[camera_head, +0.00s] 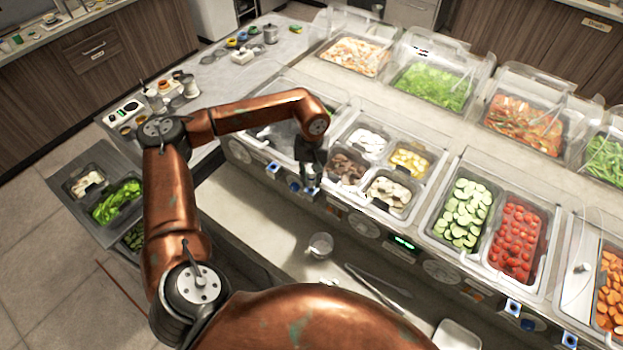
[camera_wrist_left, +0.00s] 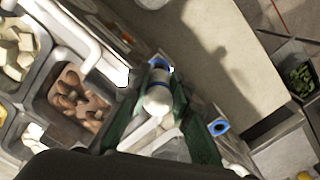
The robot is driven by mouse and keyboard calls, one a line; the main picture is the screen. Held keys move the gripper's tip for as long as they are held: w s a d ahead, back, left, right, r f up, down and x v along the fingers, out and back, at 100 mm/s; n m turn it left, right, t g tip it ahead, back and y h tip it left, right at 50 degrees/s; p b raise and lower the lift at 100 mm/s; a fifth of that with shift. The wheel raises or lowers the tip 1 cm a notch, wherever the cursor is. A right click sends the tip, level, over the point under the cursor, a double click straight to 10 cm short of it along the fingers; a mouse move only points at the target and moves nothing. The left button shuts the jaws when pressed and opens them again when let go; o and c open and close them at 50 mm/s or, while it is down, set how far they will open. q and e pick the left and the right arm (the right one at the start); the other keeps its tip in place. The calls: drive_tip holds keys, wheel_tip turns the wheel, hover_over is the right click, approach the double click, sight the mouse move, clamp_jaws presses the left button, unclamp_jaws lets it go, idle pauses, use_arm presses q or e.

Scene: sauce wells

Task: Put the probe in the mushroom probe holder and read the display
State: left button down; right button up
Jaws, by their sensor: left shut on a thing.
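My left gripper (camera_head: 307,180) is in front of the counter's front panel, below the brown mushroom pan (camera_head: 347,168). In the left wrist view its dark green fingers are shut on the probe (camera_wrist_left: 157,100), a white rounded body with a blue band. The probe is close to the panel; I cannot tell whether it sits in a holder. A white holder with a blue ring (camera_wrist_left: 218,126) is to the right of the fingers there; another holder (camera_head: 273,168) shows in the head view. A small green-lit display (camera_head: 404,243) is on the panel, too small to read. My right gripper is not in view.
Pans of sliced white mushrooms (camera_head: 389,193), cucumber (camera_head: 465,214) and tomatoes (camera_head: 515,242) line the counter under clear guards. A metal cup (camera_head: 320,245) and tongs (camera_head: 378,288) lie on the lower ledge, which has free room around them.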

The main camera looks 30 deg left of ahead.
sight(312, 174)
use_arm(q)
drive_tip(key=shift+f+b, duration=0.7)
drive_tip(key=shift+f, duration=0.4)
idle(0.6)
idle(1.6)
drive_tip(key=shift+r, duration=0.1)
idle(0.5)
drive_tip(key=shift+r+p, duration=1.75)
drive_tip(key=shift+r, duration=1.95)
drive_tip(key=shift+d, duration=0.1)
